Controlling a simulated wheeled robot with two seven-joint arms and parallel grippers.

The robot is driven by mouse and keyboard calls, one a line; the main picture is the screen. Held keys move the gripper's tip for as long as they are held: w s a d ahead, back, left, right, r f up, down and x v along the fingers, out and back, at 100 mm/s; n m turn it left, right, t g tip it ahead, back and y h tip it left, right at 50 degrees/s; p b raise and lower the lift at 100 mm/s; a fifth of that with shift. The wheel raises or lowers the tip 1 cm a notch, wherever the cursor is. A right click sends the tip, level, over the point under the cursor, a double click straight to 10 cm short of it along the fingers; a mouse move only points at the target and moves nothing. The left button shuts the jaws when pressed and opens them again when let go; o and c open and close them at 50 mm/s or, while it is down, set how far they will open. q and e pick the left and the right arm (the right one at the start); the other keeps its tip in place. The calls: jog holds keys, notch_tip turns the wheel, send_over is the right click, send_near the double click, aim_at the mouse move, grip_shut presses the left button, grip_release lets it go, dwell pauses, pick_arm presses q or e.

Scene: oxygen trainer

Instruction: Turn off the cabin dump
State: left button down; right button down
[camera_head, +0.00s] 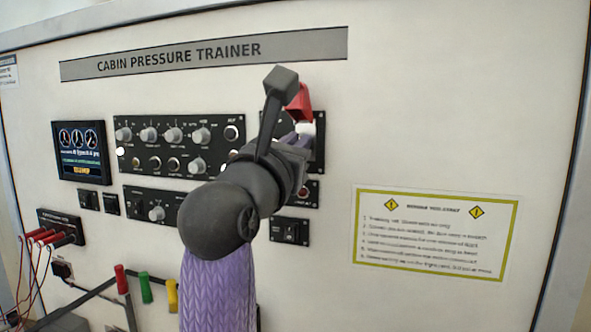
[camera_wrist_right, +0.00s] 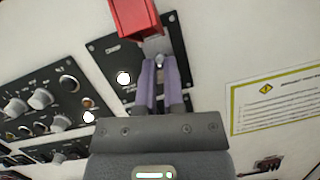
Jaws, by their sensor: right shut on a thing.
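The cabin dump switch (camera_wrist_right: 158,61) sits on a small black panel (camera_wrist_right: 105,55) under a raised red guard (camera_wrist_right: 135,15). The red guard (camera_head: 299,102) also shows in the head view, beside my right wrist. My right gripper (camera_wrist_right: 158,68) has its purple fingers closed together on the switch lever, just below the guard. In the head view my right gripper (camera_head: 301,137) covers most of the switch and its panel. The lever's exact position is hard to tell. My left gripper is in neither view.
A knob panel (camera_head: 180,140) and a gauge screen (camera_head: 80,150) lie to the left. A warning placard (camera_head: 435,232) is at the right. Coloured lever handles (camera_head: 145,287) stick out at the lower left, near my right arm. Red cables hang at the far left.

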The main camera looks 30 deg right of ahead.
jog(key=shift+w+d+f+m+t+h+b, duration=0.1)
jog(key=shift+f+m+t+h+b, duration=0.35)
jog(key=shift+h+b, duration=1)
jog(key=shift+w+d+f+t+h+b, duration=0.1)
jog(key=shift+f+t+h+b, duration=0.35)
jog(key=shift+b, duration=1.7)
jog(key=shift+w+d+f+m+t+h+b, duration=0.1)
jog(key=shift+f+m+t+h+b, duration=0.15)
jog(key=shift+t+h+b, duration=0.85)
jog(key=shift+g+b, duration=0.4)
jog(key=shift+b, duration=0.3)
jog(key=c, duration=0.7)
grip_release()
jog(key=shift+c, duration=0.2)
